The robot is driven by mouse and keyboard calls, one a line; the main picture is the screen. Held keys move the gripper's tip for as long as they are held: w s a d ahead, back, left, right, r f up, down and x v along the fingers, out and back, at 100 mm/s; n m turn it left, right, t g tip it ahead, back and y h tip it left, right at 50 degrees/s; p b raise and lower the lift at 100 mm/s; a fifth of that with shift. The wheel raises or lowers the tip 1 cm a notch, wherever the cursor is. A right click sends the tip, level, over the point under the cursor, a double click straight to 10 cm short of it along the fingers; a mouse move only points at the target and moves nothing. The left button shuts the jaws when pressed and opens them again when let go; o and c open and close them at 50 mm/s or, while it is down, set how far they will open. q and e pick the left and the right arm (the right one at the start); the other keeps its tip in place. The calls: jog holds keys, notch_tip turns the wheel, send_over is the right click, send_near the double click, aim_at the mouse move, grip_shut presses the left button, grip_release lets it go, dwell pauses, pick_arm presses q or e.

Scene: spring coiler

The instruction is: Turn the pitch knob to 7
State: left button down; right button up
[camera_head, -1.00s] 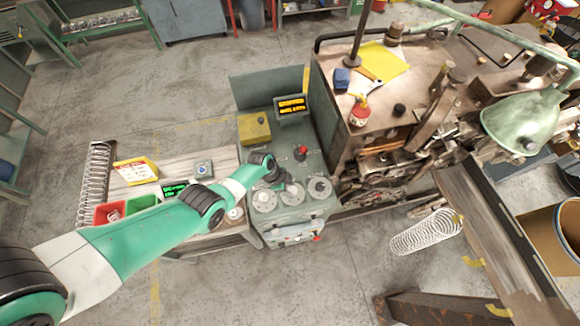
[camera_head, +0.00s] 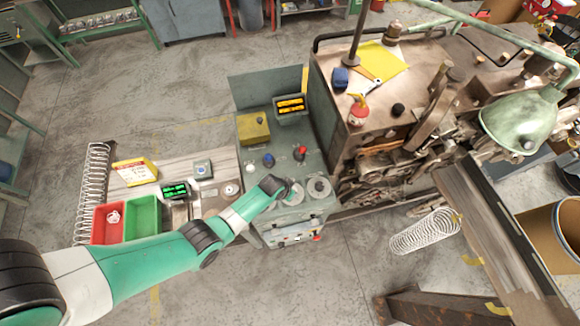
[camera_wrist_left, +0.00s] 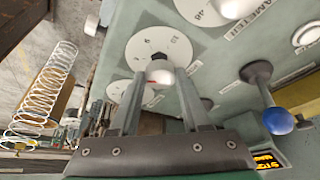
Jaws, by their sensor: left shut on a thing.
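Three round pale dials stand on the grey-green control panel (camera_head: 300,216). My left gripper (camera_head: 287,190) is at the middle dial (camera_head: 299,192), coming in from the left. In the left wrist view, the left gripper's fingers (camera_wrist_left: 161,80) are closed around the sides of a white knob (camera_wrist_left: 160,70) at the centre of a numbered dial (camera_wrist_left: 145,45). A small red mark shows on the knob's near edge. The dial's setting and its small label cannot be read surely. My right gripper is not in view.
The right dial (camera_head: 319,187) is bare. Another dial (camera_wrist_left: 205,8), labelled with a word ending in "AMETER", adjoins the held one. A blue-topped lever (camera_wrist_left: 278,118) and a red-topped lever (camera_head: 300,153) rise nearby. An amber display (camera_head: 291,105) stands behind.

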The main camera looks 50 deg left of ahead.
pick_arm(q)
jog(key=n+y, duration=0.1)
jog(key=n, duration=0.1)
jog(key=shift+d+n, duration=0.2)
jog(key=shift+n, duration=0.2)
jog(key=n+g+y, duration=0.1)
jog(key=n, duration=0.1)
jog(key=shift+w+n, duration=0.1)
jog(key=shift+n, duration=0.3)
jog(key=n, duration=0.2)
jog(key=shift+w+d+n+g+y, duration=0.1)
jog(key=shift+n+g+y, duration=0.2)
jog(key=shift+y, duration=0.1)
jog(key=shift+w+f+n+g+y+b, duration=0.1)
jog(key=shift+n+g+y+b, duration=0.25)
jog(key=shift+n, duration=0.85)
jog(key=shift+d+n+g+b, duration=0.1)
jog(key=shift+n+g+b, duration=0.45)
jog(key=shift+n, duration=0.55)
jog(key=shift+c, duration=1.9)
grip_release()
